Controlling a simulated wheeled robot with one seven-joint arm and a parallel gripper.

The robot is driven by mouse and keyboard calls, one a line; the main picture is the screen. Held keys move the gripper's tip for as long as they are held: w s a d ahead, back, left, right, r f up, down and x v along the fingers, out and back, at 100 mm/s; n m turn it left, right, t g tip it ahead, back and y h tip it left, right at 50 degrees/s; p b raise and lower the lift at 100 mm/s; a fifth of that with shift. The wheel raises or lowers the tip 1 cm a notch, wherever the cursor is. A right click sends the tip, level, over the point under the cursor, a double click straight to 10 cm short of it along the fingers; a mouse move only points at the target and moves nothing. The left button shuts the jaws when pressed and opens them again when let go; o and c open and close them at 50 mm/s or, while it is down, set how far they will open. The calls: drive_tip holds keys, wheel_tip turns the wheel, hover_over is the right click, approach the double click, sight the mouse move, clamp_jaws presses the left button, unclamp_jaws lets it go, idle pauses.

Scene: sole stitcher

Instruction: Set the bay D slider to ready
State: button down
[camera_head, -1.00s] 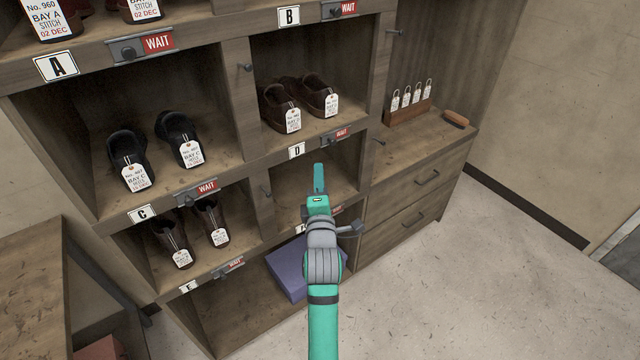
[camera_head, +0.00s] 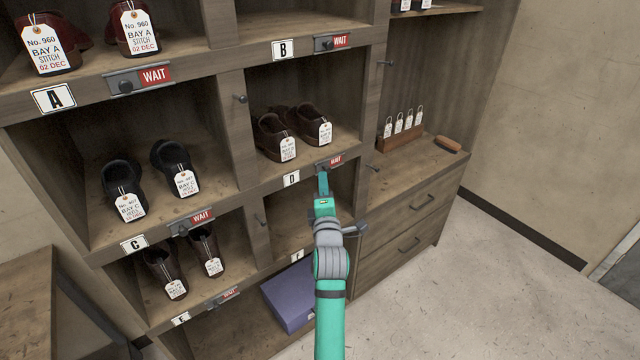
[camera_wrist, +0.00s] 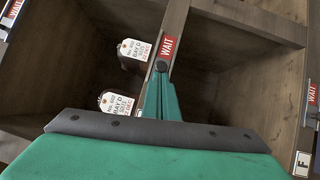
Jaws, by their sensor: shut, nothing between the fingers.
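The bay D slider (camera_head: 335,162) is on the shelf edge below the brown shoes, right of the D label (camera_head: 291,179). Its red WAIT plate (camera_wrist: 168,48) shows, and its dark round knob (camera_wrist: 161,67) sits at the plate's near end in the wrist view. My gripper (camera_head: 322,174) is shut and empty, with its tips right at the knob. In the wrist view my gripper (camera_wrist: 160,80) points at the knob; I cannot tell whether they touch. The fingers partly hide the slider's left part in the head view.
Sliders for bay A (camera_head: 140,79), bay B (camera_head: 332,42) and bay C (camera_head: 192,221) also show WAIT. Brown bay D shoes (camera_head: 275,137) stand just above the slider. A purple box (camera_head: 287,298) lies in a lower bay. Open floor (camera_head: 480,290) is at right.

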drive_tip(key=shift+w+d, duration=0.8)
drive_tip(key=shift+d, duration=0.35)
drive_tip(key=shift+w+d, duration=0.8)
drive_tip(key=shift+d, duration=0.3)
drive_tip(key=shift+a, duration=0.1)
